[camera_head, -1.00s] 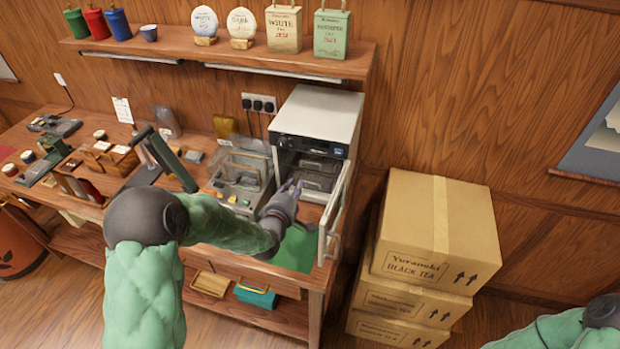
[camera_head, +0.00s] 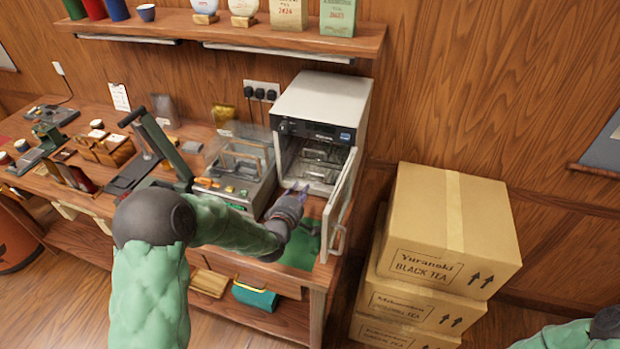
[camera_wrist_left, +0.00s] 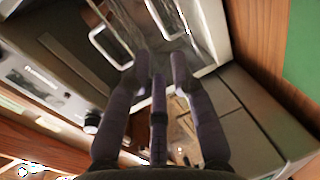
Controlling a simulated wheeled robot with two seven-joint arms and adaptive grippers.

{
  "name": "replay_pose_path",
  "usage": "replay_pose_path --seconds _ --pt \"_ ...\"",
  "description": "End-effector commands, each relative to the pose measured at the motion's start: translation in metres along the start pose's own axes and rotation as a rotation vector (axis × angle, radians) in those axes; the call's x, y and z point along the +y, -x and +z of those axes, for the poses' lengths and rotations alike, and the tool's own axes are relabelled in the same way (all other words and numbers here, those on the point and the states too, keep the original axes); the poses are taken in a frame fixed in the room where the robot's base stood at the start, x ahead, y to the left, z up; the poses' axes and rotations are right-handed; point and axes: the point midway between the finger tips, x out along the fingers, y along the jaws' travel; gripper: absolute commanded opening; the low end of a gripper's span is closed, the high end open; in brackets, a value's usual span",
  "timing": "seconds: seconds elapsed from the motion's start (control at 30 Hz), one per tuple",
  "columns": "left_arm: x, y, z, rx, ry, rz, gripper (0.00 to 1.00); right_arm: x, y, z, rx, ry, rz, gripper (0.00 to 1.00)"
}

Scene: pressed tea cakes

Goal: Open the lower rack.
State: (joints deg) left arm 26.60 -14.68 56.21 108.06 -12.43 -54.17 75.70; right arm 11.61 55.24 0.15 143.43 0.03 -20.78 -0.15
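A white oven-like cabinet (camera_head: 325,98) stands at the right end of the bench, its glass door (camera_head: 341,205) swung open to the right. Inside, an upper rack (camera_head: 325,152) and a lower rack (camera_head: 318,172) show dimly. My left gripper (camera_head: 303,190) is at the front of the opening, low and near the lower rack. In the left wrist view its fingers (camera_wrist_left: 157,78) are spread apart with nothing held. Two pale loop handles (camera_wrist_left: 108,46) show just beyond the fingertips; contact cannot be told. My right gripper is out of view.
A clear-lidded device (camera_head: 238,170) stands left of the cabinet. A green mat (camera_head: 300,248) lies below the opening. Stacked cartons (camera_head: 450,228) stand on the floor to the right, close to the open door. A shelf (camera_head: 225,32) runs above.

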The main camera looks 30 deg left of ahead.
Motion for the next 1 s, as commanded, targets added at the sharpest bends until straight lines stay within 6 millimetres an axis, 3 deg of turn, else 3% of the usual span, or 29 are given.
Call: replay_pose_path --seconds 0.6,1.0 --pt "0.0 -0.092 0.0 0.0 0.0 -0.001 0.24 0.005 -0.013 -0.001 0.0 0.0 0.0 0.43" --pt "0.001 -0.103 0.0 0.0 0.0 -0.001 0.24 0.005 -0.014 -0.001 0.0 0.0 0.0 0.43"
